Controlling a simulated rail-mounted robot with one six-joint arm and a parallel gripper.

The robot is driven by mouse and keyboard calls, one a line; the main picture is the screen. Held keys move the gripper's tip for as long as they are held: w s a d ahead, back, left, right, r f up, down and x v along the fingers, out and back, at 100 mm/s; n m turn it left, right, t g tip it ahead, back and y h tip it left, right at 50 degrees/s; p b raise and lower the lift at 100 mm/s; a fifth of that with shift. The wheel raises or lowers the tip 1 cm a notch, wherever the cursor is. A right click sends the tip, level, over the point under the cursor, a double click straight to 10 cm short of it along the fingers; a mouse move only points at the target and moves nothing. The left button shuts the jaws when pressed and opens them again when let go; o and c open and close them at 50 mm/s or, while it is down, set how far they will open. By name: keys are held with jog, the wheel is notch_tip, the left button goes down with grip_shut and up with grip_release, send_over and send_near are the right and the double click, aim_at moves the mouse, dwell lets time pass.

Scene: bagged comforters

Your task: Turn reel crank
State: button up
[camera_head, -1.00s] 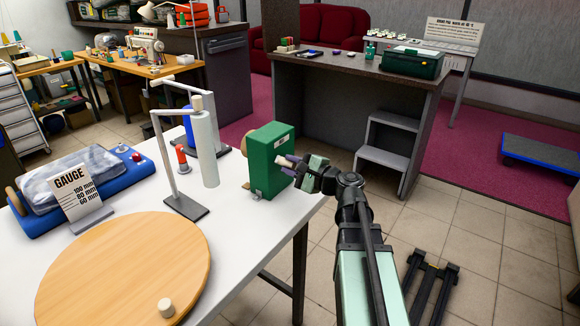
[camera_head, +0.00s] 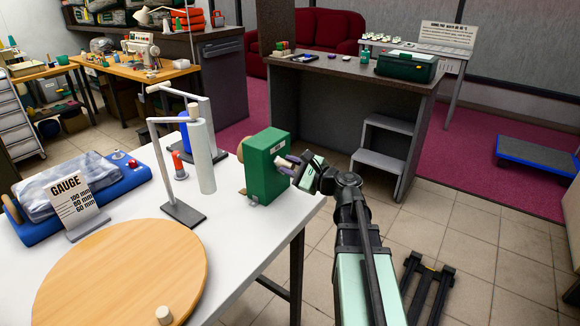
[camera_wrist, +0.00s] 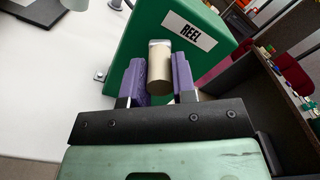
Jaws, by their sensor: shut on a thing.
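My gripper (camera_head: 288,166) is at the right side of the box. In the wrist view, its two purple fingers (camera_wrist: 160,82) lie on either side of the handle and are shut on it. The rest of the crank is mostly hidden behind the handle and fingers.
A stand with a white roll (camera_head: 201,155) and an orange-topped spool (camera_head: 179,165) stand left of the box. A round wooden disc (camera_head: 125,275) and a GAUGE sign (camera_head: 76,203) are on the white table (camera_head: 225,240). A dark counter (camera_head: 345,80) stands behind.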

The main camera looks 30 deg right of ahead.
jog(key=o, duration=0.9)
jog(key=v, duration=1.1)
